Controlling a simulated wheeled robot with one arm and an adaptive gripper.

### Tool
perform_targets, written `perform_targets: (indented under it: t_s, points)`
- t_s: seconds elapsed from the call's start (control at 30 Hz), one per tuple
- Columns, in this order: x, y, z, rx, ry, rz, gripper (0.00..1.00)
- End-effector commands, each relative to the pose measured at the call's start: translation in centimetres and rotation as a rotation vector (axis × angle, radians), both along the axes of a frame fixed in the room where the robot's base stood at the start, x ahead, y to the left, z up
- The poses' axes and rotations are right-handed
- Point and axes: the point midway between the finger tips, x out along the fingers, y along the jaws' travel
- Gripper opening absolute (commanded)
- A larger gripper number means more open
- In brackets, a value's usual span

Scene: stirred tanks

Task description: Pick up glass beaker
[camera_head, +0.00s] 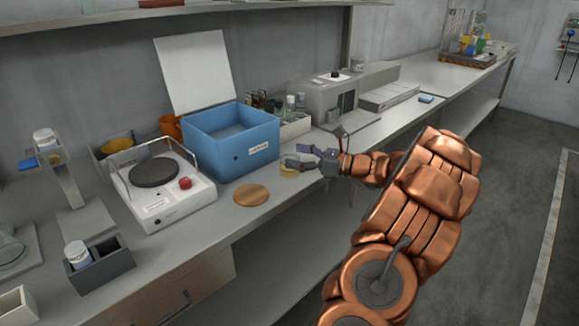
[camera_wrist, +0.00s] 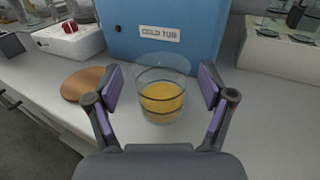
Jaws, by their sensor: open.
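The glass beaker (camera_wrist: 161,92) stands upright on the bench in the wrist view, holding yellow-orange liquid. In the head view the beaker (camera_head: 290,166) is small, just right of the blue tub's front corner, and partly hidden by my gripper. My gripper (camera_head: 300,155) is open, reaching in from the right. In the wrist view my gripper (camera_wrist: 161,86) has one finger on each side of the beaker in the picture, with a visible gap on both sides. The beaker seems to lie ahead of or between the fingertips; the exact depth is hard to tell.
A blue tub (camera_head: 236,150) labelled "COLD TUB" stands close behind the beaker. A round wooden disc (camera_head: 251,194) lies left of it. A white hotplate device (camera_head: 163,195) with a red knob is farther left. A bottle rack (camera_head: 294,127) and grey instrument (camera_head: 325,101) stand behind my gripper.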

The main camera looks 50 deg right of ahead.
Motion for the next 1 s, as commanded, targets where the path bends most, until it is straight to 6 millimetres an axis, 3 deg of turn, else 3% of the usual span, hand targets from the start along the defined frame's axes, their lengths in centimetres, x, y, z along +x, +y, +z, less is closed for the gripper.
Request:
perform_targets:
  t_s: [0.2, 0.5, 1.0]
  points:
    - [2.2, 1.0, 0.0, -0.001, 0.002, 0.002, 0.81]
    - [2.5, 1.0, 0.0, 0.0, 0.0, -0.001, 0.8]
    - [2.5, 1.0, 0.0, 0.0, 0.001, 0.0, 0.28]
